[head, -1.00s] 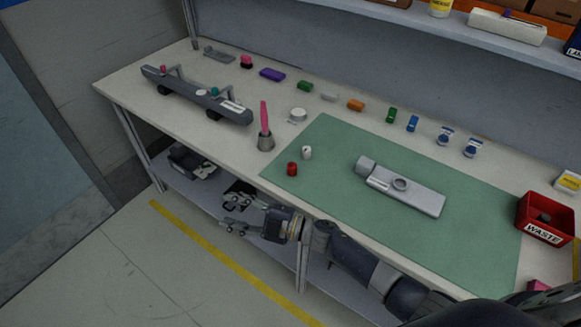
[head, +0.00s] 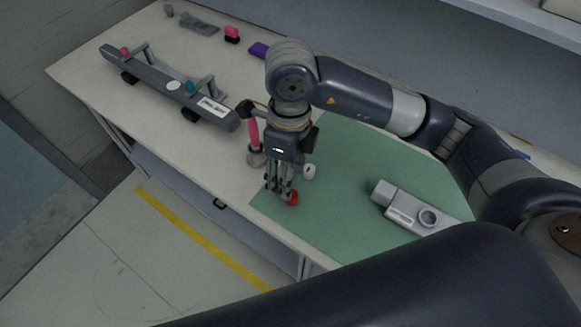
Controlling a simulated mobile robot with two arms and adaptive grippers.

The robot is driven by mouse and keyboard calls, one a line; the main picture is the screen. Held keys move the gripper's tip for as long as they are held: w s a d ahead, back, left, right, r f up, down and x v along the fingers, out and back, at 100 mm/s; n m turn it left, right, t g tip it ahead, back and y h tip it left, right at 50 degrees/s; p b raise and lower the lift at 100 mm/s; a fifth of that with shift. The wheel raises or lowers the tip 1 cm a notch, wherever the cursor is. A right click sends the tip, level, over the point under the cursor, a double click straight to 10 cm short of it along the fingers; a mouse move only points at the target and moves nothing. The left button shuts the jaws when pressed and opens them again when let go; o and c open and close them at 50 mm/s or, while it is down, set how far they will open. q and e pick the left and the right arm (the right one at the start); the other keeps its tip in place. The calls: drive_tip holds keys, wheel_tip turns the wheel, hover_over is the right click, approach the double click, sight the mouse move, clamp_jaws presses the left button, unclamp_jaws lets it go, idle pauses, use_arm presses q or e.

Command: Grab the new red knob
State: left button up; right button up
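The small red knob (head: 293,199) is near the left edge of the green mat (head: 335,225). My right gripper (head: 281,197) points down over it, with its fingertips at the knob's left side and partly covering it. I cannot tell whether the fingers are closed on it or only beside it. A white knob (head: 309,172) stands just behind, close to the gripper's right side. My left gripper is not in view.
A pink-handled tool in a grey holder (head: 256,158) stands close left of the gripper. A grey device (head: 415,212) lies on the mat to the right. A long dark dashboard module (head: 165,85) is at the left. My arm hides much of the back row.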

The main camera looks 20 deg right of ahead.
drive_tip(key=shift+t+h, duration=0.3)
drive_tip(key=shift+h, duration=0.1)
drive_tip(key=f, duration=0.2)
drive_tip(key=d+f, duration=0.1)
drive_tip(key=f, duration=0.1)
drive_tip(key=shift+p, duration=0.35)
drive_tip(key=shift+f, duration=0.3)
drive_tip(key=f, duration=0.1)
drive_tip(key=f+p, duration=0.1)
drive_tip(key=f, duration=0.1)
drive_tip(key=f+p, duration=0.1)
drive_tip(key=shift+w+d+f, duration=0.15)
drive_tip(key=shift+w+f, duration=0.2)
drive_tip(key=shift+f, duration=0.3)
drive_tip(key=shift+c, duration=1.2)
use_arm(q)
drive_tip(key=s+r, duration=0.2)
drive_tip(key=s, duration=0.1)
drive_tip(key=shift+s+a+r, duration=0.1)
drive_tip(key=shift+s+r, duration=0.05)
use_arm(e)
drive_tip(key=c, duration=0.7)
